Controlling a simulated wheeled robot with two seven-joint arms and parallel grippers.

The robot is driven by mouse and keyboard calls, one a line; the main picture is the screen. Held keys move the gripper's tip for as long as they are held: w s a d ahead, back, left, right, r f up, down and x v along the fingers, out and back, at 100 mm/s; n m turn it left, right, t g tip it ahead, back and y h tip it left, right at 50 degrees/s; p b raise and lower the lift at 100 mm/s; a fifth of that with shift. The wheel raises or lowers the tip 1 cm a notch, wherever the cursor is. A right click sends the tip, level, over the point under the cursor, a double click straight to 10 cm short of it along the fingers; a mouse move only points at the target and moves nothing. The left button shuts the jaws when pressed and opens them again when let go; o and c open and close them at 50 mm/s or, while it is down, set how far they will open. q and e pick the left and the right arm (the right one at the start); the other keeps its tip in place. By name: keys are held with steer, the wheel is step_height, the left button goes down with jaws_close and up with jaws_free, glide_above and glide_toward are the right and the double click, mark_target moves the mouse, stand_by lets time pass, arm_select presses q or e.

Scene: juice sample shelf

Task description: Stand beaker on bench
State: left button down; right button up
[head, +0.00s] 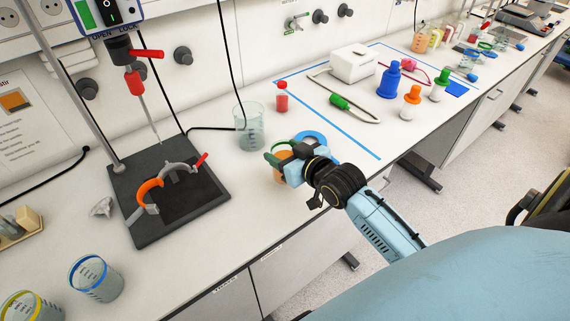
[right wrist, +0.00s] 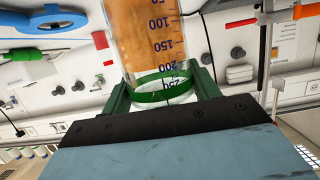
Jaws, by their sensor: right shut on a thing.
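The beaker (head: 284,176) has a green band at its rim and orange-brown contents. It is at the bench's front part, in the middle of the head view. My right gripper (head: 285,163) is shut on it near the green rim, and its body hides part of the beaker. In the right wrist view the beaker (right wrist: 155,35) with its dark scale marks sits between the green fingers of the gripper (right wrist: 160,88). It looks about upright; I cannot tell whether its base touches the bench (head: 215,258). My left gripper is not in view.
A clear beaker (head: 249,130) and a red-capped bottle (head: 282,100) stand behind. A stand with a dark base plate (head: 145,225) is at left, near a blue-rimmed beaker (head: 97,280). Blue tape (head: 340,137) borders items at right.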

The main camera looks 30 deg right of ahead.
steer(key=shift+f, duration=1.8)
steer(key=shift+f, duration=0.1)
steer(key=o, duration=1.2)
steer(key=shift+f, duration=0.1)
steer(key=shift+c, duration=0.2)
steer(key=shift+s+r, duration=0.15)
steer(key=shift+r, duration=0.05)
steer(key=a+v, duration=0.1)
steer(key=v, duration=1)
steer(key=shift+s+d+r, duration=0.15)
steer(key=shift+s+d, duration=0.2)
steer(key=shift+d, duration=0.15)
